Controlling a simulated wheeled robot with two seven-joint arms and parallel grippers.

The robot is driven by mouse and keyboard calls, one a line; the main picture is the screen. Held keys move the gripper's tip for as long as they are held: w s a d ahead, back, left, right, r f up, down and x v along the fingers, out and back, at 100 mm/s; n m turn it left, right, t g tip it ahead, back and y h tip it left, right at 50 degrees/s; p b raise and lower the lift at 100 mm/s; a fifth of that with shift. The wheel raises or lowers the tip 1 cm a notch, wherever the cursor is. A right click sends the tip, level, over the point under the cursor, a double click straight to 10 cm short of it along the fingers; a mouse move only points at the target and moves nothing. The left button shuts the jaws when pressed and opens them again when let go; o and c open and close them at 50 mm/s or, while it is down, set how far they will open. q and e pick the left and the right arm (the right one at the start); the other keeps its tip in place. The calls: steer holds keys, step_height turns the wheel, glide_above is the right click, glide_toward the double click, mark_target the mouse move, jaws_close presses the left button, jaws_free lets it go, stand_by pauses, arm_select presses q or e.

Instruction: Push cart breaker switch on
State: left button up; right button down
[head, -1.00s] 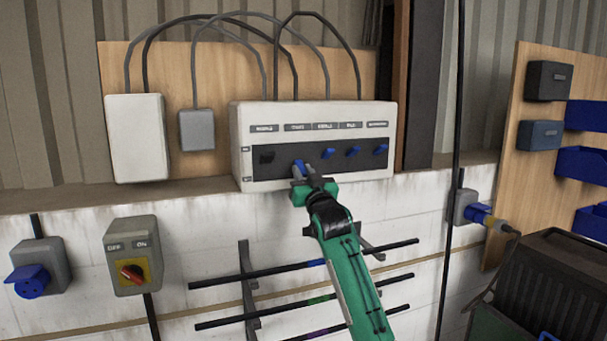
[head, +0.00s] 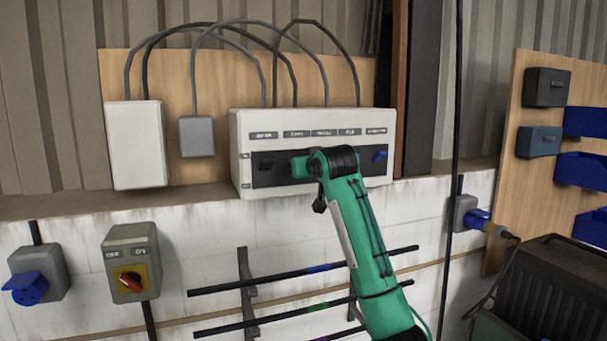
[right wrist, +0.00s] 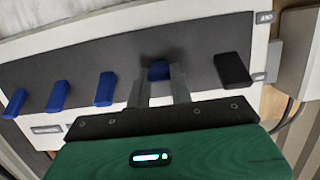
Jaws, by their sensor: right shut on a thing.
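A white breaker panel (head: 240,140) with a black strip is mounted on the wall in the head view. It carries one black switch (head: 266,163) at the left and blue switches to its right. My right gripper (head: 299,166) is in front of the second switch from the left, its fingertips hidden from the head camera. In the right wrist view, the panel appears turned round, and my right gripper (right wrist: 161,82) is shut on that blue breaker switch (right wrist: 160,70), one finger at each side. I cannot tell the switch's position. My left gripper is out of view.
The black switch (right wrist: 232,70) and another blue switch (right wrist: 104,89) flank my fingers closely. A rotary OFF/ON box (head: 130,262) and a blue socket (head: 38,275) are on the wall at lower left. Black rods on a rack (head: 248,285) stand below the panel.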

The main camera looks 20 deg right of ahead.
mark_target(301, 155)
steer(key=r+g, duration=0.1)
steer(key=g, duration=0.1)
steer(key=shift+w+r+g, duration=0.2)
steer(key=shift+r+g, duration=0.15)
steer(key=shift+g, duration=0.05)
steer(key=shift+w+r+g, duration=0.25)
steer(key=shift+r+g, duration=0.05)
steer(key=shift+g, duration=0.65)
steer(key=shift+w+r+g, duration=0.2)
steer(key=shift+r+g, duration=0.1)
steer(key=shift+g, duration=0.65)
steer(key=c, duration=1.2)
jaws_free()
steer(key=shift+w, duration=0.15)
steer(key=shift+c, duration=0.2)
steer(key=shift+s+r, duration=0.15)
steer(key=shift+s, duration=0.1)
steer(key=b+v, duration=0.6)
steer(key=v, duration=0.7)
steer(key=shift+d+r, duration=0.15)
steer(key=shift+r, duration=0.1)
